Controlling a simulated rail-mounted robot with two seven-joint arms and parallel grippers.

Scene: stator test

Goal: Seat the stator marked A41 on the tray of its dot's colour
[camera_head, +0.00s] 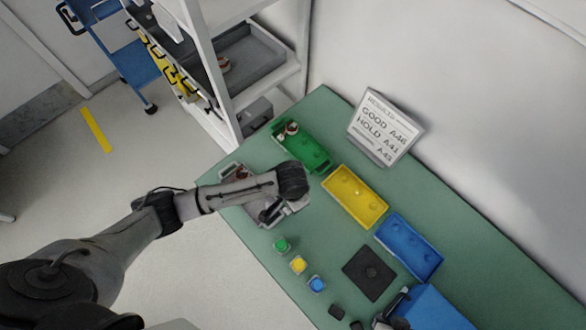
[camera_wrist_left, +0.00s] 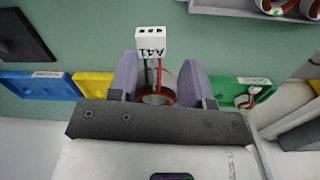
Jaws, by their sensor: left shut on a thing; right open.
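My left gripper (camera_wrist_left: 155,88) is shut on a stator (camera_wrist_left: 154,98), a copper-wound ring between its purple fingers. Red and black wires run from it to a white connector marked A41 (camera_wrist_left: 151,40); no coloured dot shows. In the head view my left arm comes in from the left and hides most of this gripper and its stator. The green tray (camera_head: 315,156) holds another stator (camera_head: 290,130) at its far end. The yellow tray (camera_head: 355,197) and blue tray (camera_head: 408,247) look empty. My right gripper (camera_head: 394,308) is open at the bottom edge, partly cut off.
A results sign (camera_head: 383,128) stands behind the trays, reading GOOD A46 and HOLD A41 above another line. A pale tray (camera_wrist_left: 225,9) holds several stators. Small green, yellow and blue pieces (camera_head: 298,265) and a dark square pad (camera_head: 370,272) lie on the table. A shelf (camera_head: 258,68) stands beyond.

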